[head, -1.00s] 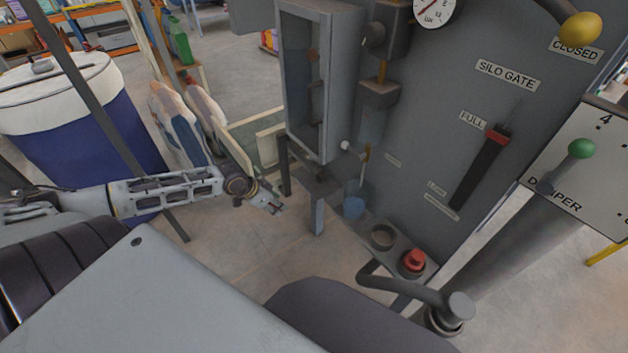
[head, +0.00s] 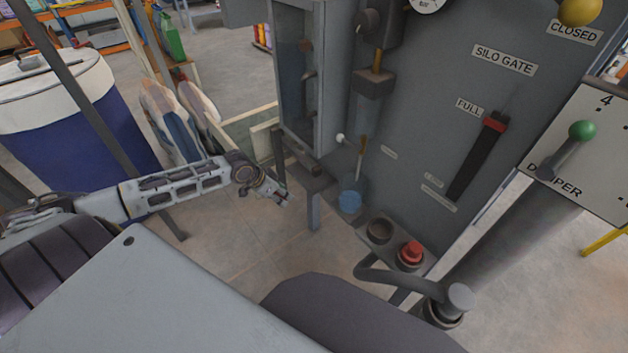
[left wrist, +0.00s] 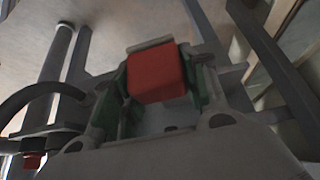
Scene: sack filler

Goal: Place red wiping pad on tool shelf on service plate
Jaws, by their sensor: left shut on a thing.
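The red wiping pad (left wrist: 157,75) shows as a red block in the left wrist view. My left gripper (left wrist: 160,85) is shut on it, with its green-lined fingers on either side. In the head view my left gripper (head: 283,195) is low beside a small grey ledge (head: 312,184) on the front of the machine; the pad cannot be made out there. A shelf with a blue cup (head: 350,198) stands to the right of the gripper. I cannot tell for sure which surface is the tool shelf or the service plate. My right gripper is out of view.
A round holder (head: 380,230) and a red knob (head: 410,252) sit along the machine's front, near a curved grey pipe (head: 400,283). A glazed cabinet (head: 300,75) rises above the ledge. A blue drum (head: 70,125) and sacks (head: 172,120) stand left. Floor below the gripper is clear.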

